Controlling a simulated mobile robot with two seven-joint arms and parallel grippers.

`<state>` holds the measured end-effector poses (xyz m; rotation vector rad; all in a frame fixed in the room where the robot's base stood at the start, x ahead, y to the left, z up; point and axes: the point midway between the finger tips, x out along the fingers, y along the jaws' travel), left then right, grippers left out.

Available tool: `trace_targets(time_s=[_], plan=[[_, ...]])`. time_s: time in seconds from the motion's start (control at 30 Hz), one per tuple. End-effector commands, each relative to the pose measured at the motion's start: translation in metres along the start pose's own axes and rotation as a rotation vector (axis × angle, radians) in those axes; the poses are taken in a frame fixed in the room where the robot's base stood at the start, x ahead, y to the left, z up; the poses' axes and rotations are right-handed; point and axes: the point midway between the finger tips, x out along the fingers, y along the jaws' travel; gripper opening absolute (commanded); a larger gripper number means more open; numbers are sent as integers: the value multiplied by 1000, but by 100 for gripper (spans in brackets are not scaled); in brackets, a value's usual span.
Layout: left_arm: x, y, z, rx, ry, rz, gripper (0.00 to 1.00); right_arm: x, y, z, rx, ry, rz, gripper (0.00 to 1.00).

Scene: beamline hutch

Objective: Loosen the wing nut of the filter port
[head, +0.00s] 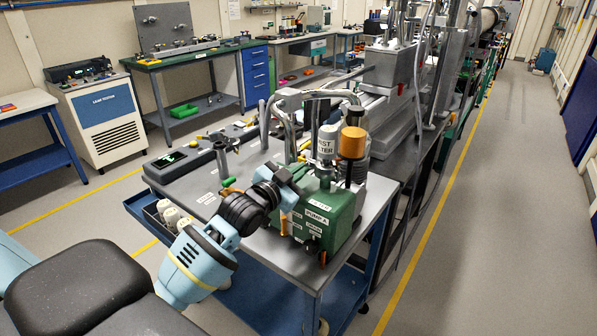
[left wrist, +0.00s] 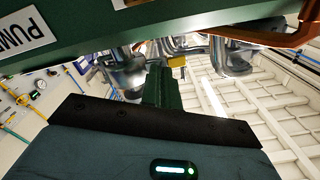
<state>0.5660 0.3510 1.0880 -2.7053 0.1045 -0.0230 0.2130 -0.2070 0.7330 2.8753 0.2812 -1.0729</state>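The green pump (head: 325,215), labelled PUMP A, stands at the near right of the grey cart top. A white canister (head: 327,142), its label partly readable as MIST FILTER, stands upright on it beside an orange-brown cylinder (head: 352,143). My left gripper (head: 287,190) is at the left side of the pump, close to its upper edge. Its fingers are hard to make out, and I cannot tell whether it touches the pump. In the left wrist view the green pump body (left wrist: 120,28) fills the top edge, close to the gripper. I cannot pick out the wing nut with certainty. My right gripper is out of view.
The grey cart top (head: 200,185) also carries a black device (head: 170,160) and small tools. A black bin with white bottles (head: 172,215) hangs at its left side. Bent metal pipes (head: 315,97) rise behind the pump. The floor at right (head: 480,220) is clear.

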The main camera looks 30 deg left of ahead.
Motion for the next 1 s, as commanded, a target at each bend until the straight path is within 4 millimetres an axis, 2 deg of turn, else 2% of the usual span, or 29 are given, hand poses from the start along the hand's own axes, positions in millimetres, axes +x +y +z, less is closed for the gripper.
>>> trace_targets(time_s=[0.4,1.0], plan=[[0,-1,-1,-272,2,-2,0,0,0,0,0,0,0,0],[0,-1,-1,-349,3,-1,0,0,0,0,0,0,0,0]])
